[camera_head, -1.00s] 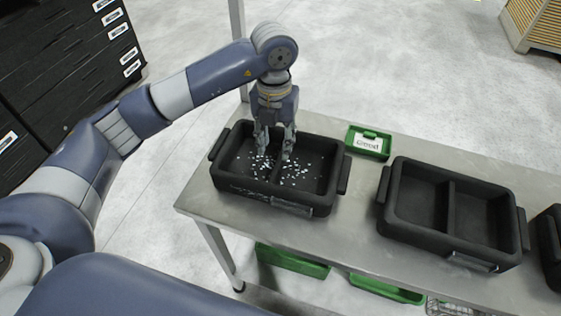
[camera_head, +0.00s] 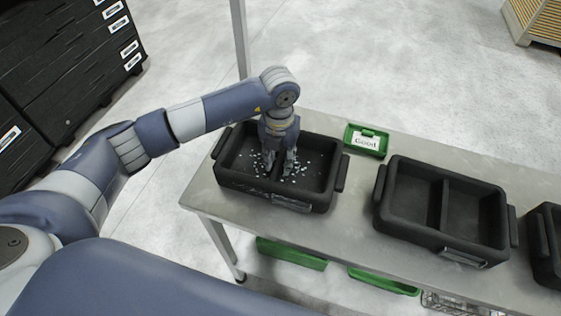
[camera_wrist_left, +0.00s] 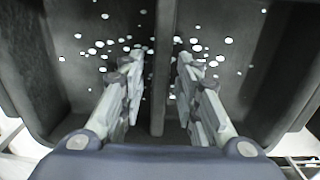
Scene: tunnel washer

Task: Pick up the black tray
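A black tray (camera_head: 240,184) with two compartments and side handles stands at the left end of the metal table. Small white pieces lie scattered in both compartments. My left gripper (camera_head: 279,166) points down into this tray, over its middle divider. In the left wrist view my left gripper (camera_wrist_left: 158,62) is open, with one finger on each side of the divider (camera_wrist_left: 159,95). A gap shows between the fingers and the divider. The fingers hide part of the tray's floor. My right gripper is not in view.
A second black tray (camera_head: 442,238), empty, stands to the right on the table (camera_head: 350,225). Part of a third black tray (camera_head: 546,235) shows at the right edge. A green box labelled "Good" (camera_head: 366,141) sits behind them. Green bins (camera_head: 291,254) are below the table.

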